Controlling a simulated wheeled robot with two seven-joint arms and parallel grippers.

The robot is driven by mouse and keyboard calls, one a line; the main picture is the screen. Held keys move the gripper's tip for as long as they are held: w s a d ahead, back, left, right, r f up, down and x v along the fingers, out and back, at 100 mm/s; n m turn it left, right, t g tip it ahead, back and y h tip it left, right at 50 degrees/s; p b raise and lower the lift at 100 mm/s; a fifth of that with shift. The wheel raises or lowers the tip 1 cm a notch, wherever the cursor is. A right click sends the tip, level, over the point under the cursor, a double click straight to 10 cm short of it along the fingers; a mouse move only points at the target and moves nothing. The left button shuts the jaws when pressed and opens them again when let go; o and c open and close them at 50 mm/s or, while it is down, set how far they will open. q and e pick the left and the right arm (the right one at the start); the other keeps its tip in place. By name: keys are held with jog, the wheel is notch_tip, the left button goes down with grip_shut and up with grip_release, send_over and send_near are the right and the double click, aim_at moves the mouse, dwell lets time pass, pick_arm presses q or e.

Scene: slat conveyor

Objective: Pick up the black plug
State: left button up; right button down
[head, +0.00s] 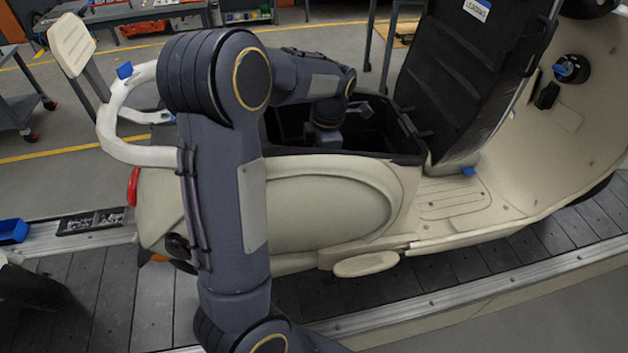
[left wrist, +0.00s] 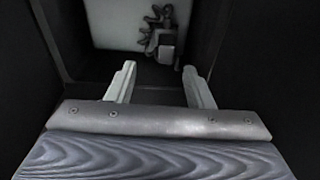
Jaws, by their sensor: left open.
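My left arm reaches over the scooter, and its wrist (head: 325,118) is at the open under-seat compartment (head: 408,150). The fingertips are hidden in the head view. In the left wrist view, my left gripper (left wrist: 158,72) is open, with nothing between its two fingers. Just beyond the fingertips, a dark grey piece with several short prongs (left wrist: 166,46) lies against a pale surface inside the dark compartment. It looks like the plug, but the dim picture does not make this certain. It is apart from both fingers. My right gripper is not in view.
Dark compartment walls (left wrist: 262,70) stand close on both sides of the gripper. The raised black seat (head: 455,80) stands right of the opening. The cream scooter (head: 320,210) stands on the slat conveyor (head: 430,275). A pale grab rail (head: 130,150) is at the left.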

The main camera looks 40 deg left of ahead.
pick_arm(q)
jog(key=f, duration=0.2)
jog(key=f+p, duration=0.1)
jog(key=f, duration=0.5)
jog(key=shift+s+d, duration=0.15)
jog(key=shift+s, duration=0.25)
grip_shut()
jog(key=shift+r, duration=0.15)
notch_tip(320, 180, up, 39)
jog(key=p, duration=0.6)
jog(key=shift+r, duration=0.2)
dwell(2.8)
jog(key=shift+r, duration=0.15)
dwell(0.5)
